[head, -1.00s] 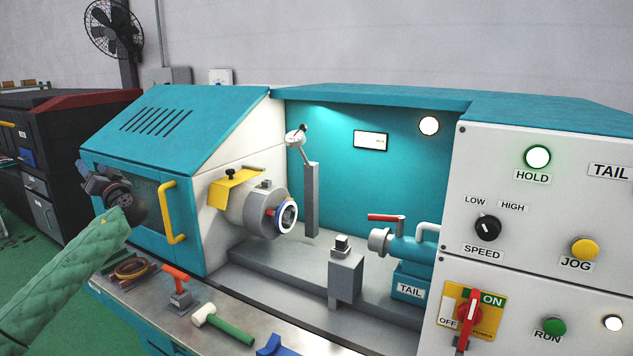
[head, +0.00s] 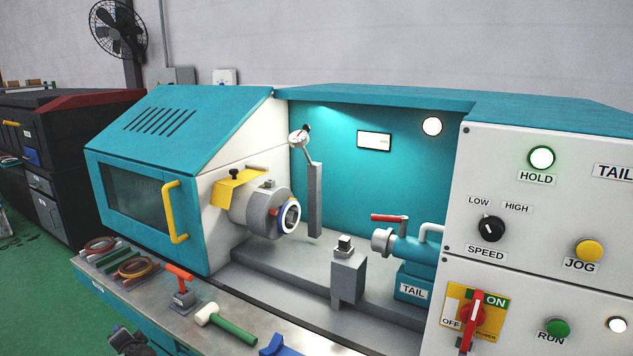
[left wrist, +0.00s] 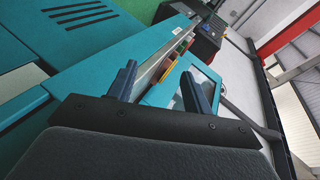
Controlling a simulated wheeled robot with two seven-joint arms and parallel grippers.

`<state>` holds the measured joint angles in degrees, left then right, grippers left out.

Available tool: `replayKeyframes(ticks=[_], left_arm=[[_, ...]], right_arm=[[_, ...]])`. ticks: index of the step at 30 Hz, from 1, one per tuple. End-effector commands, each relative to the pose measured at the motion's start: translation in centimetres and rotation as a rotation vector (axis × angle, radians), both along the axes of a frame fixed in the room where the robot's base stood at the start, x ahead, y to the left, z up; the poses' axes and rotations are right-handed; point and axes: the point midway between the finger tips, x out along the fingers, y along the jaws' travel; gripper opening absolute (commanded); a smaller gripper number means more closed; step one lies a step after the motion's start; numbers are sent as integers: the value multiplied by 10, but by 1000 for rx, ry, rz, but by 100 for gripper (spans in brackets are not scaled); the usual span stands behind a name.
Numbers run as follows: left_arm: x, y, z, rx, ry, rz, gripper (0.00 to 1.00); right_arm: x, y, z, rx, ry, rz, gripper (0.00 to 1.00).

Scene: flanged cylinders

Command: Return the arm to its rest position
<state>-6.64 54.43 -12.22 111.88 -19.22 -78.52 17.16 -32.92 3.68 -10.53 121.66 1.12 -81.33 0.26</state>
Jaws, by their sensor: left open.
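My left gripper shows at the bottom edge of the head view (head: 130,342), low in front of the bench and mostly cut off by the frame. In the left wrist view its two fingers (left wrist: 158,88) stand wide apart with nothing between them. It touches nothing that I can see. My right gripper is in neither view.
The teal lathe (head: 200,125) fills the middle, with its chuck (head: 262,208) and tail unit (head: 405,255). On the bench (head: 235,312) lie a mallet (head: 228,326), a red-handled tool (head: 181,285) and coiled cables (head: 135,266). Green floor shows at the left.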

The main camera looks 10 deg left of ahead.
Motion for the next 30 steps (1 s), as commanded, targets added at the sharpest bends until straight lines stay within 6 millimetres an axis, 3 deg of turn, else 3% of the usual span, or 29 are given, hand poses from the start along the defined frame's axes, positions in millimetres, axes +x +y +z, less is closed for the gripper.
replayKeyframes(ticks=[1,3,12,24,26,30], left_arm=[[-19,-7,-21,-16,57,-12,50],[-42,-16,-45,-38,132,-28,50],[-151,-55,-130,-134,443,-105,50],[-250,-90,-179,-222,691,-174,50],[-263,-94,-183,-235,721,-183,50],[-267,-113,-195,-285,706,-171,50]], right_arm=[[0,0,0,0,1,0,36],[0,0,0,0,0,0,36],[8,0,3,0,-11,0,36],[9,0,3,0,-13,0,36],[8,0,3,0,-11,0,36],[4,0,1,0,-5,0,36]])
